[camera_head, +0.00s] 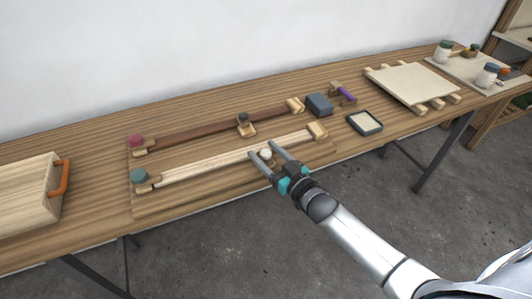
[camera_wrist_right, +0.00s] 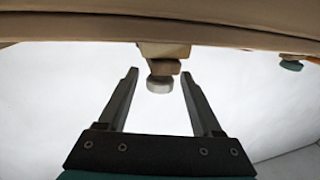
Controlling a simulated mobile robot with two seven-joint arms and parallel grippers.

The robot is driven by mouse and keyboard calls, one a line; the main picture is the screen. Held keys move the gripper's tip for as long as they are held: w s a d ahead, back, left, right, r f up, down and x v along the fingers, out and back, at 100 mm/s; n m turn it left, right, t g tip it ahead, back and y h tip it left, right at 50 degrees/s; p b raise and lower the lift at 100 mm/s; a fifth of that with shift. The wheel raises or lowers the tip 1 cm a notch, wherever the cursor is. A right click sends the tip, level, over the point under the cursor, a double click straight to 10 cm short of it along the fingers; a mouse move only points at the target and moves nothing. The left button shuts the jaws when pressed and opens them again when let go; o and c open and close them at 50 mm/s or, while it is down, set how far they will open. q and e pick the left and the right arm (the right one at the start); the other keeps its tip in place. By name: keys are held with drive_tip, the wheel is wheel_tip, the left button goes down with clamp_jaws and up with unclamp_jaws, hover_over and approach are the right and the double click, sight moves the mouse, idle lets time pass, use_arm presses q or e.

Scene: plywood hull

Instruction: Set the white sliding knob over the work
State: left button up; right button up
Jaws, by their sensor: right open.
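The white knob (camera_head: 266,153) sits on a small wooden slider on the pale rail (camera_head: 210,160), right of the rail's middle. My right gripper (camera_head: 264,150) is open, with one finger on each side of the knob. In the right wrist view the white knob (camera_wrist_right: 159,84) shows between the two open fingertips (camera_wrist_right: 160,74), with a gap visible on both sides. The picture there is turned, with the wooden rail (camera_wrist_right: 90,27) along the top. I cannot tell which thing is the work. My left gripper is not in view.
A teal knob (camera_head: 139,176) is at the pale rail's left end. Behind runs a dark rail (camera_head: 200,128) with a dark knob (camera_head: 243,118) and a red knob (camera_head: 136,141). A blue-grey block (camera_head: 319,104), a small tray (camera_head: 365,123) and a wooden box (camera_head: 30,195) stand nearby.

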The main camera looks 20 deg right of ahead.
drive_tip(key=shift+c, duration=0.3)
clamp_jaws()
idle(1.1)
